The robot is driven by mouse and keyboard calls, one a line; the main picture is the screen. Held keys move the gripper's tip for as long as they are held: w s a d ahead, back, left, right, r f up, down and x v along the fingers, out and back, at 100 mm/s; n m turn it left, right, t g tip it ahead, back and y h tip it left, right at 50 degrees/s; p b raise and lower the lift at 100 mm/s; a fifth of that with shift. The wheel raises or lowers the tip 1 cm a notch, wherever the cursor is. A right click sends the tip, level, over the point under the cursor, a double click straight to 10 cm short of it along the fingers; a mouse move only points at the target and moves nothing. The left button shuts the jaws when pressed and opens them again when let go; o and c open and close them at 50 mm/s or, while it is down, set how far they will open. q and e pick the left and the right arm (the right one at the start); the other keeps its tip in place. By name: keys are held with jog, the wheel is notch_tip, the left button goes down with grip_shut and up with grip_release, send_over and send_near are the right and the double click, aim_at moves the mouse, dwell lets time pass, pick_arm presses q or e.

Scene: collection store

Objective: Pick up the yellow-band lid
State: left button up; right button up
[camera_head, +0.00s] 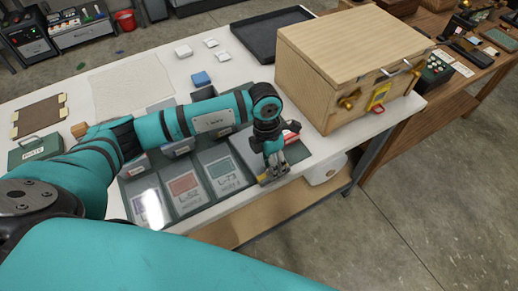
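My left arm reaches in from the left across the table. My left gripper (273,166) points down over the right end of a grey compartment tray (165,207). Its fingers are small and seen from above, so I cannot tell whether they are open or shut, or whether anything is between them. I cannot make out a yellow-band lid; my arm and gripper hide part of the tray. A small red-and-white thing (292,127) shows just behind the gripper. My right gripper is not in view.
A wooden crate (330,70) with yellow and red fittings stands close to the right of the gripper. A black tray (262,32), a blue block (201,79) and several small white pieces lie behind. A green box (36,150) is at the left. The table's front edge is near.

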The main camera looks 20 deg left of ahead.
pick_arm(q)
jog(key=shift+f, duration=0.15)
jog(key=shift+c, duration=0.2)
grip_shut()
